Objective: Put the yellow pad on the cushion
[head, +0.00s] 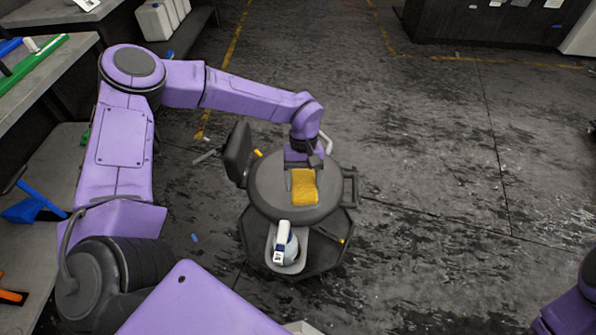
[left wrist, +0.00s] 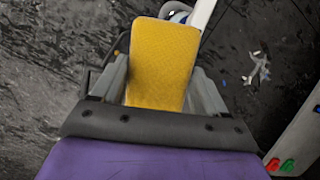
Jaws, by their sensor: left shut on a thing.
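The yellow pad (head: 304,187) is a flat, textured rectangle over the round dark grey cushion (head: 268,182) of a low stool. In the left wrist view, the yellow pad (left wrist: 163,65) sits between the two grey fingers of my left gripper (left wrist: 165,90). Whether the pad touches the cushion or hangs just above it, I cannot tell. A purple part of my right arm shows at the lower right of the head view, but its gripper is out of view.
A small backrest (head: 238,155) rises left of the cushion. A workbench (head: 50,160) with tools runs along the left. The floor (head: 450,170) to the right is clear.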

